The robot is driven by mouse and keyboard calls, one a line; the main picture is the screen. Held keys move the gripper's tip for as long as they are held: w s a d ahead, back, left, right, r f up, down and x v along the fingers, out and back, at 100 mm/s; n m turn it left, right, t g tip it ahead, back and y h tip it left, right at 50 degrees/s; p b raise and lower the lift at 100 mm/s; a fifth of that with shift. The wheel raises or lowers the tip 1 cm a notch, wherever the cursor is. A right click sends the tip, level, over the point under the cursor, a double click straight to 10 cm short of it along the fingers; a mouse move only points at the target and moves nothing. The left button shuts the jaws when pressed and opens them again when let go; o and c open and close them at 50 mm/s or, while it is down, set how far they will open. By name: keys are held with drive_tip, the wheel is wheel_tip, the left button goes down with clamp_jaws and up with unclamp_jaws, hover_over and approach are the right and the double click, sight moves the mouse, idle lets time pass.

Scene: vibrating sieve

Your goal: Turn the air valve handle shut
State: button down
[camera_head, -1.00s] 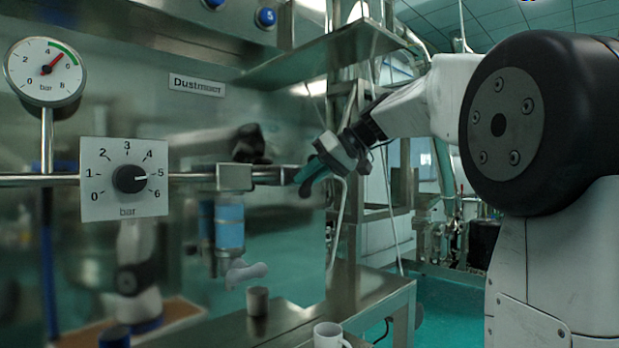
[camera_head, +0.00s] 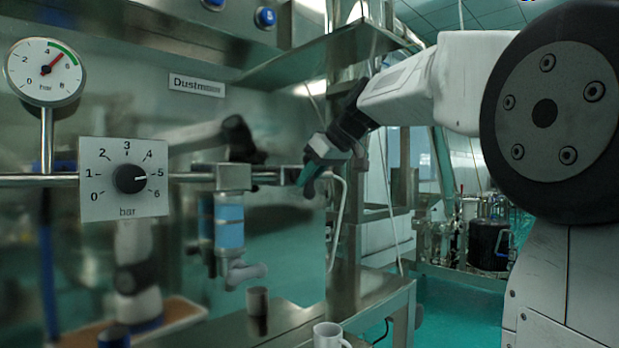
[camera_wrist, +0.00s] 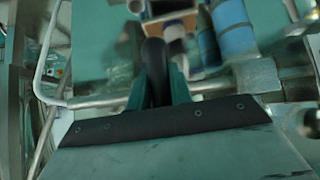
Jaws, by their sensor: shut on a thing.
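My gripper (camera_head: 308,182) is at the right end of the horizontal steel pipe (camera_head: 270,176) in the head view, its green fingers pointing down and left. In the wrist view the gripper (camera_wrist: 157,92) is shut on the dark air valve handle (camera_wrist: 155,62), which stands between the two green fingers. The handle is hard to make out in the head view, where the fingers and wrist cover it. The wrist view also shows the metal pipe fitting (camera_wrist: 257,76) right of the fingers.
A round gauge (camera_head: 45,71) and a dial plate (camera_head: 105,208) with its knob near 5 are at the left. A blue-banded filter (camera_head: 229,228) hangs under the pipe. A mug (camera_head: 327,336) and small cylinder (camera_head: 257,301) stand below. A steel shelf (camera_head: 320,55) overhangs.

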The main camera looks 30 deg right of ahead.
drive_tip(key=shift+f, duration=0.1)
drive_tip(key=c, duration=1.3)
unclamp_jaws()
drive_tip(key=v, duration=0.8)
drive_tip(key=shift+w, duration=0.1)
